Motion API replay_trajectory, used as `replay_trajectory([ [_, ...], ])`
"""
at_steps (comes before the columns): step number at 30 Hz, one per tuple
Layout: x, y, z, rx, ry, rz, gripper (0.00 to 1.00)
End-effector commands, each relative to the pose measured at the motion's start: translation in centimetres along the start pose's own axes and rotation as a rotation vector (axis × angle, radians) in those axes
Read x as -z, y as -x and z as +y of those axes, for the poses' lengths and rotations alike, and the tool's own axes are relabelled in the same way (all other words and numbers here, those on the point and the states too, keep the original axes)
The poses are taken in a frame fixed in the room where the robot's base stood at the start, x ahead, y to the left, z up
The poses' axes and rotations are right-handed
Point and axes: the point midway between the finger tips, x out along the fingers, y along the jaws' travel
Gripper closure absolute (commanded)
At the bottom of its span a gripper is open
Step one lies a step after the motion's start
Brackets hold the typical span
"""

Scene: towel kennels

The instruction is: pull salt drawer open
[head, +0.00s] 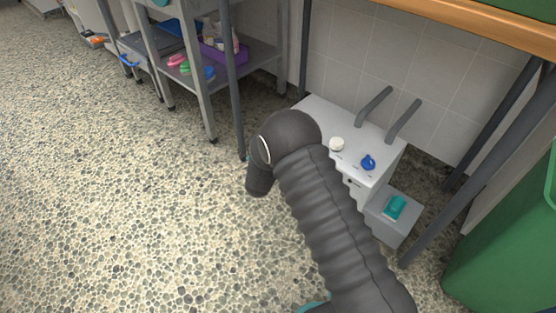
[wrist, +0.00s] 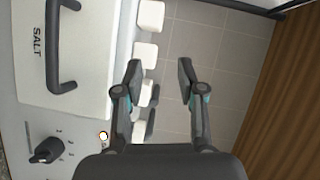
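In the wrist view, the salt drawer (wrist: 85,55) is a white front lettered SALT, turned sideways, with a dark bar handle (wrist: 62,45). My gripper (wrist: 159,72) is open and empty in the wrist view. Its two fingers stand apart, to the right of the handle and not touching it. I cannot tell whether the drawer stands open. In the head view, my dark arm covers much of the white cabinet (head: 385,149), and I cannot make out the drawer there.
A dark knob (wrist: 46,150) sits on the grey panel beside the drawer. Several white blocks (wrist: 146,55) line its edge. Two dark bars (head: 403,121) rise behind the cabinet. A grey box (head: 391,230) stands beside it. A green bin (head: 505,250) is at right. Floor (head: 130,210) at left is clear.

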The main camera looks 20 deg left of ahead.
Motion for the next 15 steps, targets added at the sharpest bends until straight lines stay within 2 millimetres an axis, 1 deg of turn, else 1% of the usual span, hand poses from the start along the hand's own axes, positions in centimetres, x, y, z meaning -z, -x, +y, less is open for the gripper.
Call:
replay_trajectory([
  [1, -1.2, 0.9, 2.9, 0.021, -0.010, 0.013, 0.61],
  [3, -2.3, 2.1, 5.7, 0.062, -0.033, 0.039, 0.61],
  [6, -3.4, 4.1, 9.3, 0.123, -0.061, 0.068, 0.61],
  [9, -4.0, 6.0, 12.2, 0.177, -0.081, 0.089, 0.61],
  [10, -4.1, 6.4, 12.8, 0.191, -0.085, 0.093, 0.61],
  [12, -4.3, 7.4, 14.1, 0.219, -0.095, 0.102, 0.61],
  [15, -4.4, 8.3, 15.2, 0.246, -0.104, 0.108, 0.61],
])
